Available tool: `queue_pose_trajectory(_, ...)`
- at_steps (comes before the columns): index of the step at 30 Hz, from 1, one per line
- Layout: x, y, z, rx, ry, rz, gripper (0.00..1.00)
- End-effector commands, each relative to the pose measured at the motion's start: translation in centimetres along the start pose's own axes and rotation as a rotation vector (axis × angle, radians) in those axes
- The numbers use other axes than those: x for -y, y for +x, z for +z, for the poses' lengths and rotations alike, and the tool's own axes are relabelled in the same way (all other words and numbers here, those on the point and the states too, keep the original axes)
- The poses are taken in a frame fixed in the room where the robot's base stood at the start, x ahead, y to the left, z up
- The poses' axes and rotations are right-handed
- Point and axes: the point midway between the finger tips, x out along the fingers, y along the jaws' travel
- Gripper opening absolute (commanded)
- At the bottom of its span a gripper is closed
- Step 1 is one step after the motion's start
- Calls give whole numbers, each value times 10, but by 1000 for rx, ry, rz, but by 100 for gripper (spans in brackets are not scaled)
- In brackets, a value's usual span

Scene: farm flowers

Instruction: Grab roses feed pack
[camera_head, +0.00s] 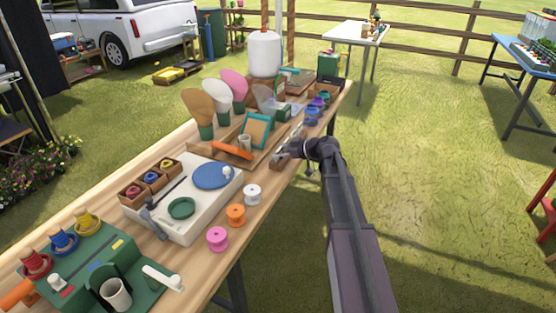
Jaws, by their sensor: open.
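No pack in the head view can be read as the roses feed pack; labels are too small. My gripper (283,154) is open at the right edge of the long wooden table (262,200), beside a wooden tray (262,158). The tray holds a teal-framed piece (257,130), an orange-handled tool (232,150) and a small pale cup (244,143). My gripper's fingers are small and partly hidden by my own wrist, so I cannot tell whether they touch anything.
Pink (217,238), orange (236,215) and white (252,194) spools stand along the table's near edge. A white board (205,215) and green station (70,262) lie left. Purple and blue spools (312,112) stand beyond my gripper. Open grass (440,200) is right.

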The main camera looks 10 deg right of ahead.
Motion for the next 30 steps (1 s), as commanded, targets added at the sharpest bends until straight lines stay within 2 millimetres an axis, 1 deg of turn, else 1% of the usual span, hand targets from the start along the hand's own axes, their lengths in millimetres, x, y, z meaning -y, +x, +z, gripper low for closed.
queue_pose_trajectory(3, 0, 4, 0, 0, 0, 0, 83)
queue_pose_trajectory(18, 0, 3, 0, 0, 0, 1, 83)
queue_pose_trajectory(19, 0, 3, 0, 0, 0, 1, 80)
queue_pose_trajectory(20, 0, 3, 0, 0, 0, 1, 71)
queue_pose_trajectory(21, 0, 3, 0, 0, 0, 1, 59)
queue_pose_trajectory(22, 0, 3, 0, 0, 0, 1, 51)
queue_pose_trajectory(23, 0, 3, 0, 0, 0, 1, 45)
queue_pose_trajectory(30, 0, 3, 0, 0, 0, 1, 43)
